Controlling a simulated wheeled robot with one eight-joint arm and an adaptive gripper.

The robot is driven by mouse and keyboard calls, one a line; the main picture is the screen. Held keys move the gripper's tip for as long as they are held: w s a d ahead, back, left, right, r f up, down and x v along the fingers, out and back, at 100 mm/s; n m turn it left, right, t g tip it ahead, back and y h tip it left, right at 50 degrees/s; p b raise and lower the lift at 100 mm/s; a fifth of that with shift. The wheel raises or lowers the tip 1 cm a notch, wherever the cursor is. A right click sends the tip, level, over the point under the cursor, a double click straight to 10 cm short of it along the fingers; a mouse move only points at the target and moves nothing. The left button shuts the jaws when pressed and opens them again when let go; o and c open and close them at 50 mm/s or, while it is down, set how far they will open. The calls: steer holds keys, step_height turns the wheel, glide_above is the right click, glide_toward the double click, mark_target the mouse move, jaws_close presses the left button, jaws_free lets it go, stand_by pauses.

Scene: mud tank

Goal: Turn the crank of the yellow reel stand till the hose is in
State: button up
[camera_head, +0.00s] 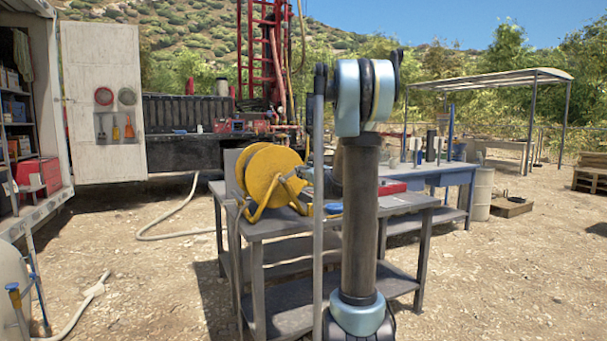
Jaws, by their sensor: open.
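The yellow reel stand (264,172) stands upright on the near grey metal table (262,228), with its round side facing me. Its crank is small and partly hidden by my wrist, so I cannot make out the handle. A pale hose (165,237) lies in a curve on the ground left of the table and runs behind the table's left side. My gripper (297,184) is just right of the reel's hub, small and partly hidden. It is open; I cannot tell whether it touches the crank.
My arm blocks the middle of the view. A red item (392,188) lies on the table's right part. A blue workbench (452,176) and a pale barrel (482,192) stand behind right. An open trailer (35,205) is at left. Gravel in front is mostly clear.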

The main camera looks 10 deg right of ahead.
steer(key=shift+w+a, duration=0.1)
steer(key=shift+w, duration=0.2)
steer(key=shift+c, duration=0.6)
steer(key=shift+a, duration=0.1)
jaws_close()
